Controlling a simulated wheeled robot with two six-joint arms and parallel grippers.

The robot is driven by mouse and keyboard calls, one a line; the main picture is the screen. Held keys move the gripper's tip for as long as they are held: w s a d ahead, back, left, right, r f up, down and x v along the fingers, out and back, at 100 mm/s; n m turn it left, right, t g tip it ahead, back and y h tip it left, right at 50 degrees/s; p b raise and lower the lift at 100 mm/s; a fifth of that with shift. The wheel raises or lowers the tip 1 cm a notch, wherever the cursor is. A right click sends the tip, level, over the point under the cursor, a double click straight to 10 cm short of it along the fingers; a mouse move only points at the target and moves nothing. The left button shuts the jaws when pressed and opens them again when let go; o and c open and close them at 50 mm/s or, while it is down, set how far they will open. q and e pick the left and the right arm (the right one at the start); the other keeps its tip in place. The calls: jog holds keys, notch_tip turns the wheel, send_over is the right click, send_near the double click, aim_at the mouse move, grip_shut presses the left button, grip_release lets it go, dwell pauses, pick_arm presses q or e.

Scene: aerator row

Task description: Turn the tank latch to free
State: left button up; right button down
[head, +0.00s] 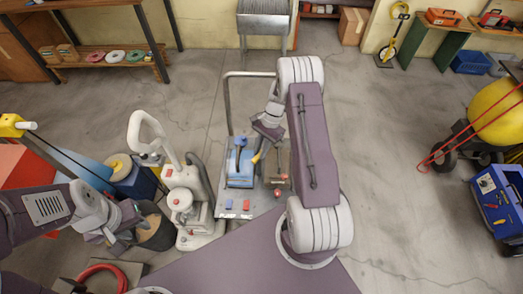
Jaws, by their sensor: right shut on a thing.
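A blue tank unit (240,172) stands on a grey wheeled cart (262,208) with an upright push handle. A small yellow piece (257,157), which looks like the tank latch, shows at the tank's right side. My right gripper (262,146) reaches down from above and is shut on it; the fingertips and the exact hold are partly hidden. My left gripper (118,228) is at the lower left, beside a dark bucket and away from the cart; its fingers are too unclear to tell open or shut.
A white machine with a loop handle (181,185) stands left of the cart, next to the dark bucket (157,236). A red hose coil (103,276) lies lower left. Floor right of my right arm is clear.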

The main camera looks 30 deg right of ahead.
jog(key=n, duration=0.2)
jog(key=n+g+h, duration=0.1)
jog(key=n, duration=0.1)
jog(key=shift+w+a+n+b, duration=0.15)
jog(key=shift+w+n+b, duration=0.05)
jog(key=shift+n+b, duration=0.1)
jog(key=shift+w+a+n+g+h, duration=0.1)
jog(key=shift+n+g+h, duration=0.4)
jog(key=shift+n, duration=1)
jog(key=c, duration=1.4)
grip_release()
jog(key=shift+o, duration=0.2)
jog(key=b+v, duration=0.1)
jog(key=v, duration=0.8)
jog(key=shift+b, duration=0.4)
